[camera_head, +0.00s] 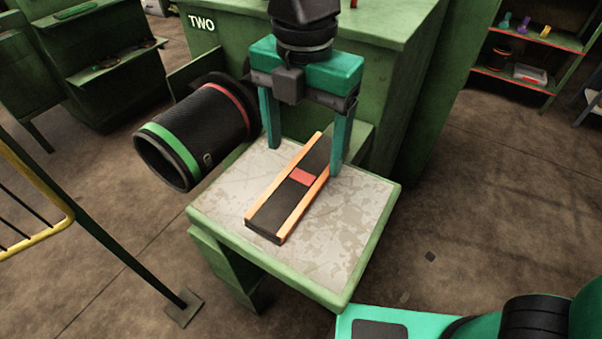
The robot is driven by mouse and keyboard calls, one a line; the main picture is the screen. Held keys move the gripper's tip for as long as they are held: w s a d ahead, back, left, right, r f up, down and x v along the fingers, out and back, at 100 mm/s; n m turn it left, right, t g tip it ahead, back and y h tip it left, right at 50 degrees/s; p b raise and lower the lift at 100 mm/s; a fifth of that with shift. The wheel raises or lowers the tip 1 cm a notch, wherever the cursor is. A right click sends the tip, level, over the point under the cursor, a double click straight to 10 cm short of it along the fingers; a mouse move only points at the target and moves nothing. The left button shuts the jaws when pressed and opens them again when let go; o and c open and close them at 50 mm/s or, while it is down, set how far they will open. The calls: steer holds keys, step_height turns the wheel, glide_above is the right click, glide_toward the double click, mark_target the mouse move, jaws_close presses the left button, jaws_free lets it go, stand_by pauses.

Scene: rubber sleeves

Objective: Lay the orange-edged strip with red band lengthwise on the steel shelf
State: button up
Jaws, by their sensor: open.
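The black strip with orange edges (268,218) and a red band (303,177) across its middle lies flat on the worn grey top of the steel shelf (340,250). It runs from the front left of the top to the back right. My gripper (308,150) is above the strip's far end, with its two teal fingers pointing down. The fingers are apart, one on each side of the strip. The gap between them is wider than the strip. The left finger appears clear of it; whether the right finger touches its edge I cannot tell.
A black drum-like sleeve (192,135) with green and red bands sticks out at the left of the shelf. A green cabinet (385,60) marked TWO stands behind. A yellow-framed rail (50,205) is at the left. The floor at the right is open.

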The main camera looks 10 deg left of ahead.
mark_target(303, 182)
steer(key=shift+w+a+f, duration=0.1)
steer(key=shift+w+f, duration=0.05)
steer(key=shift+f, duration=2.75)
steer(key=c, duration=1.3)
steer(key=shift+r, duration=0.15)
